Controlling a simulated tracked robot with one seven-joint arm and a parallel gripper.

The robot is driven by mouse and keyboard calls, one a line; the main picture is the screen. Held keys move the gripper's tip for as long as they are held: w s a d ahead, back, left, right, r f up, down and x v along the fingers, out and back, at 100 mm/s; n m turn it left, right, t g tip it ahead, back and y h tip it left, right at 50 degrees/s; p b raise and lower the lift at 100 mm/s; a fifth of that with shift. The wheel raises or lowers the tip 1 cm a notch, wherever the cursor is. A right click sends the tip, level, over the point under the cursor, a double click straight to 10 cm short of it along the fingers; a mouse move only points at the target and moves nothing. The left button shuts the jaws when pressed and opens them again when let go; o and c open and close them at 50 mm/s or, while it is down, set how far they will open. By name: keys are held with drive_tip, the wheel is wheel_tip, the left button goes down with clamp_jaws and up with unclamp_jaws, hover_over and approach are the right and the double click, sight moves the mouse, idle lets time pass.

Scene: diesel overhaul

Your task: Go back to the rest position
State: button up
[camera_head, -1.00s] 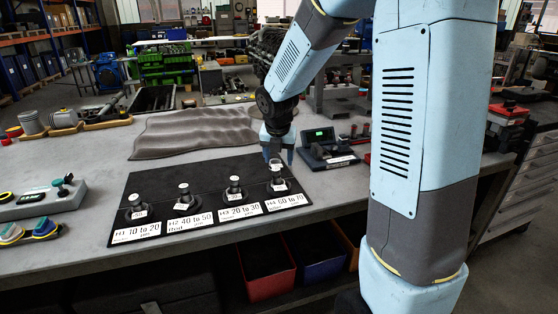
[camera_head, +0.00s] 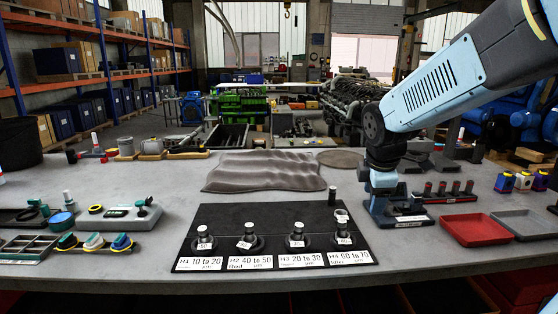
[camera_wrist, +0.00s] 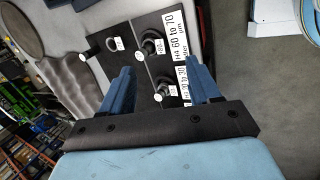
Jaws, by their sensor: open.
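The mat carries a row of dark round pieces with pale tops behind white labels: H1 (camera_head: 199,264), H2 (camera_head: 249,262), H3 (camera_head: 298,260) and H4 (camera_head: 348,256). A slim dark cylinder with a pale top (camera_head: 332,197) stands near the mat's back right.
A wavy grey mat (camera_head: 264,171) lies behind the black one. A red tray (camera_head: 474,230) and a grey tray (camera_head: 525,225) lie at the right. Small instruments (camera_head: 132,213) and a sectioned tray (camera_head: 26,248) occupy the left. Bare bench shows between these and the mat.

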drive_tip(key=s+r+m, duration=0.2)
drive_tip(key=s+m, duration=0.6)
drive_tip(key=s+r+m+t+y, duration=0.1)
drive_tip(key=s+r+m, duration=0.2)
drive_tip(key=s+m, duration=0.5)
drive_tip(key=shift+d+m, duration=0.45)
drive_tip(key=shift+m, duration=0.15)
drive_tip(key=shift+s, duration=0.1)
